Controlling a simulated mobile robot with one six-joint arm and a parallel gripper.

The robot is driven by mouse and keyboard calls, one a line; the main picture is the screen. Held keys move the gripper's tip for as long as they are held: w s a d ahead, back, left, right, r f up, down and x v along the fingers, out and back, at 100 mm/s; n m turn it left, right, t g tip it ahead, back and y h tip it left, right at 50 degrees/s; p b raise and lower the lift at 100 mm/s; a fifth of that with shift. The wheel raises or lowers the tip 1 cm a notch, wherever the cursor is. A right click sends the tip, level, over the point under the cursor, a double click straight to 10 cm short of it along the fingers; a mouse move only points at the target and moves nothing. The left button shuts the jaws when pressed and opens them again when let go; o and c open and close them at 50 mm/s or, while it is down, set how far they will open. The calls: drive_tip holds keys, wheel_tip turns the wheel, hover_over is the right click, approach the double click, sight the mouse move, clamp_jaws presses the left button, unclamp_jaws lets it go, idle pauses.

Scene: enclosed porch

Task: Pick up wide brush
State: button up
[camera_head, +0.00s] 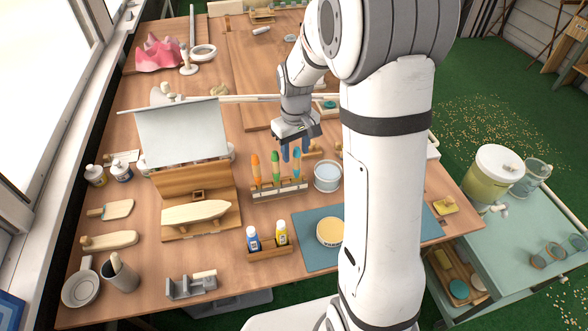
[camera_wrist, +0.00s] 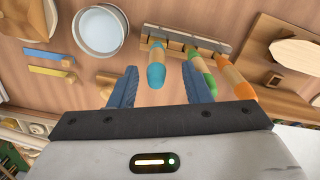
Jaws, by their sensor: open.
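Three upright brush-like tools with coloured ends stand in a wooden rack (camera_head: 280,191): orange (camera_head: 256,166), green (camera_head: 276,165) and blue (camera_head: 296,162). I cannot tell which is the wide brush. My gripper (camera_head: 296,152) is open, pointing down above the rack near the blue one. In the wrist view, the blue end (camera_wrist: 156,76) lies between the fingertips of my gripper (camera_wrist: 160,70), with gaps on both sides.
A bowl of pale liquid (camera_head: 327,177) stands just right of the rack. A wooden stand with a boat-shaped piece (camera_head: 197,212) is on the left. Two paint bottles (camera_head: 267,236) sit in front in a holder (camera_head: 270,250). A blue mat (camera_head: 310,262) lies at front right.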

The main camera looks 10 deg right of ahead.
sight(297, 176)
drive_tip(key=f, duration=0.5)
drive_tip(key=shift+d+f+p, duration=0.2)
drive_tip(key=shift+p, duration=0.1)
clamp_jaws()
